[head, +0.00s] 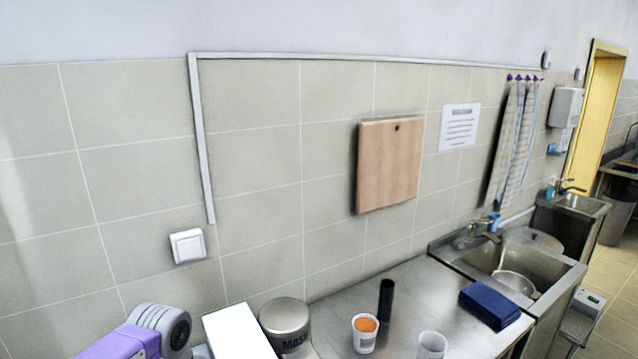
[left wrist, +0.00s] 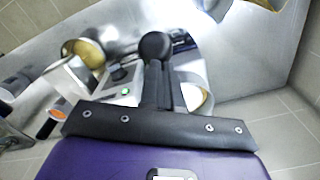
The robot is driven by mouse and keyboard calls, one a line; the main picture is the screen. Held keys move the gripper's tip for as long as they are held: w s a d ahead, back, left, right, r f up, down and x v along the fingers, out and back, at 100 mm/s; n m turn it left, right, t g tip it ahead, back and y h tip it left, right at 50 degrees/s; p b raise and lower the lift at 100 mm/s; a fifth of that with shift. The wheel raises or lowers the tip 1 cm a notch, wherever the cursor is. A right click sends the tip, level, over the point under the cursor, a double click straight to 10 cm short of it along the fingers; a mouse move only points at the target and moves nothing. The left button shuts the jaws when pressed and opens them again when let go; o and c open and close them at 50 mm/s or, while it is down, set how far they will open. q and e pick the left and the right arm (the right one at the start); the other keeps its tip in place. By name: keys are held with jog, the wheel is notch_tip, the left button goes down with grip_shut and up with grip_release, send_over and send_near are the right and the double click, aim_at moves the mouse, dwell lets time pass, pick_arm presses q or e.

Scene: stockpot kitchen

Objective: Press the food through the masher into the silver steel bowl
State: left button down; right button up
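A silver round container (head: 285,318) marked "MASH" stands at the front left of the steel counter, beside a white block (head: 238,333). A white cup of orange food (head: 365,332) stands to its right, with an upright black cylinder (head: 386,300) behind it. My purple left arm enters the head view at bottom left; its fingers are outside that view. In the left wrist view, dark finger-like parts of my left gripper (left wrist: 163,85) lie close together below a black rounded knob (left wrist: 155,46); whether they grip it is unclear. A silver curved rim (left wrist: 200,82) is partly hidden behind them. My right gripper is not in view.
A clear cup (head: 432,345) and a dark blue folded item (head: 489,306) are on the counter. A sink (head: 540,262) with a metal bowl-shaped vessel (head: 516,282) lies right. A wooden board (head: 390,163) hangs on the wall.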

pick_arm(q)
jog(key=shift+f+b, duration=0.45)
jog(key=shift+f, duration=0.5)
dwell(3.5)
notch_tip(320, 180, up, 2)
jog(key=shift+a+r+p, duration=0.1)
jog(key=shift+r+p, duration=0.1)
jog(key=shift+p, duration=0.85)
notch_tip(320, 180, up, 12)
jog(key=p, duration=1)
jog(key=shift+f, duration=0.15)
